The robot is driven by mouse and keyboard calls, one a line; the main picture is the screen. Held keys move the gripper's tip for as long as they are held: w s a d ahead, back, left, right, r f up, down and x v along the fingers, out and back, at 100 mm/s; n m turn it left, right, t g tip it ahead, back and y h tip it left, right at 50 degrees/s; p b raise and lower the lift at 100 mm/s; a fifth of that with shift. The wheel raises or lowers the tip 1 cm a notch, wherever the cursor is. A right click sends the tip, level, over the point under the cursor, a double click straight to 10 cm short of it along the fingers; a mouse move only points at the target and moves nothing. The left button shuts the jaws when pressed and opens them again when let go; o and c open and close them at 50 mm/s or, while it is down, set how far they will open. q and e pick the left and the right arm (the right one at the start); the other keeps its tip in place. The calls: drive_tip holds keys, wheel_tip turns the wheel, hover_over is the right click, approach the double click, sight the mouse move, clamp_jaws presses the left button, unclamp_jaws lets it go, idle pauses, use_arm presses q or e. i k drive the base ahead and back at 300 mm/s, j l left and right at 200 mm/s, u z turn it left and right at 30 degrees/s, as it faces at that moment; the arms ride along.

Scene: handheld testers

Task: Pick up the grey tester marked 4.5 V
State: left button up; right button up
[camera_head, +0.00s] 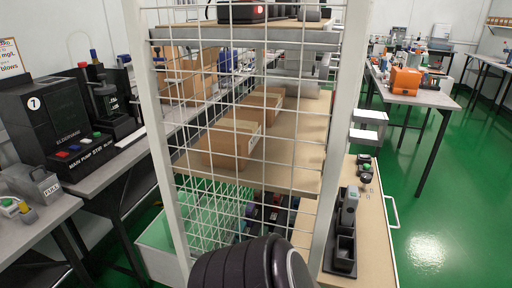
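I cannot make out a 4.5 V marking anywhere in the head view. A small grey device (349,197) stands upright in a black holder (344,252) on the wooden-topped cabinet at right; its marking is too small to read. A grey box-shaped device with a handle and a white label (46,187) sits on the left bench; its label does not clearly read 4.5 V. Neither of my gripper's fingers shows.
A wire-mesh rack (240,120) stands directly in front, with cardboard boxes (232,142) on its shelf. The wooden-topped cabinet (372,225) is to its right. A black machine (62,118) stands on the left bench. Green floor (440,220) is clear at right.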

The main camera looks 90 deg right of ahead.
sight(350, 206)
drive_tip(key=j+z, duration=0.1)
drive_tip(key=z, duration=3.35)
drive_tip(key=l, duration=0.45)
drive_tip(key=k+l+u, duration=0.1)
drive_tip(key=l, duration=0.3)
drive_tip(key=k, duration=0.05)
